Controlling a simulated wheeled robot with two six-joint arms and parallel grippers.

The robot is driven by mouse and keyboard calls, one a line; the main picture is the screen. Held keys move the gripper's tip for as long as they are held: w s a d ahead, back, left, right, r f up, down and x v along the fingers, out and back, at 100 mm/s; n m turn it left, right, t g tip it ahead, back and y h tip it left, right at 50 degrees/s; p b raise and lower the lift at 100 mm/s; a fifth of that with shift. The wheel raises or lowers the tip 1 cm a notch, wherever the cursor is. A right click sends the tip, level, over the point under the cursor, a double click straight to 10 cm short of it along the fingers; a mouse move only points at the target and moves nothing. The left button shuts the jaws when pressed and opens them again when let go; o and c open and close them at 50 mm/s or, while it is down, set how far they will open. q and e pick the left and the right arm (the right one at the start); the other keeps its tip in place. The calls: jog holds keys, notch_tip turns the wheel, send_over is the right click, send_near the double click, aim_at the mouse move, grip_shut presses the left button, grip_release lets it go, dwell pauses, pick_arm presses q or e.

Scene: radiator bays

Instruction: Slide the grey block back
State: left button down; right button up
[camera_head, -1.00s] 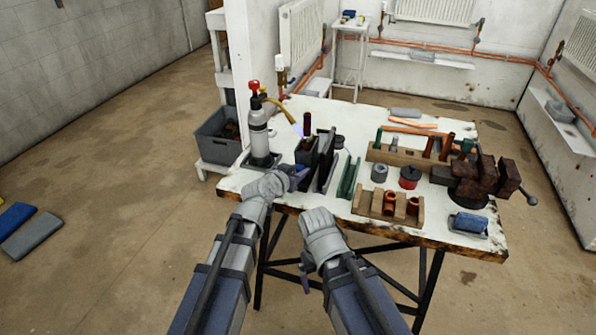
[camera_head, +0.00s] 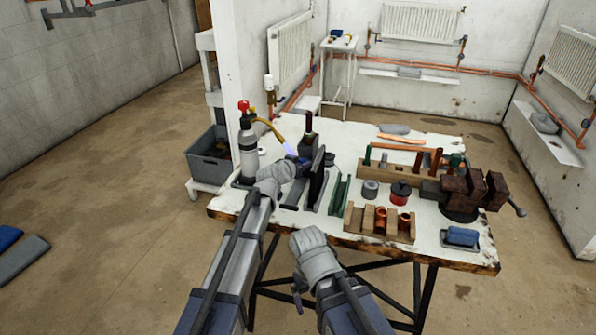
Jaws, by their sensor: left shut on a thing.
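The dark grey block (camera_head: 305,146) stands upright near the back left of the white table (camera_head: 230,203), with a dark reddish rod rising from its top. My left gripper (camera_head: 299,163) reaches in from the front and is shut on the block. The gripper hides the block's lower front. My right gripper (camera_head: 300,290) is low in front of the table's front edge, away from everything on it; its fingers are too unclear to tell open or shut.
A gas torch (camera_head: 247,150) stands left of the block, its nozzle and bluish flame close to the gripper. Dark upright plates (camera_head: 318,185) and a green channel (camera_head: 339,195) stand just right. A vise (camera_head: 470,195) is at the right. Bare tabletop shows behind the block.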

pick_arm(q)
jog(key=shift+w+r, duration=0.1)
jog(key=shift+w, duration=0.1)
jog(key=c, duration=0.5)
grip_release()
jog(key=p+v, duration=0.3)
jog(key=v, duration=0.5)
jog(key=shift+d, duration=0.1)
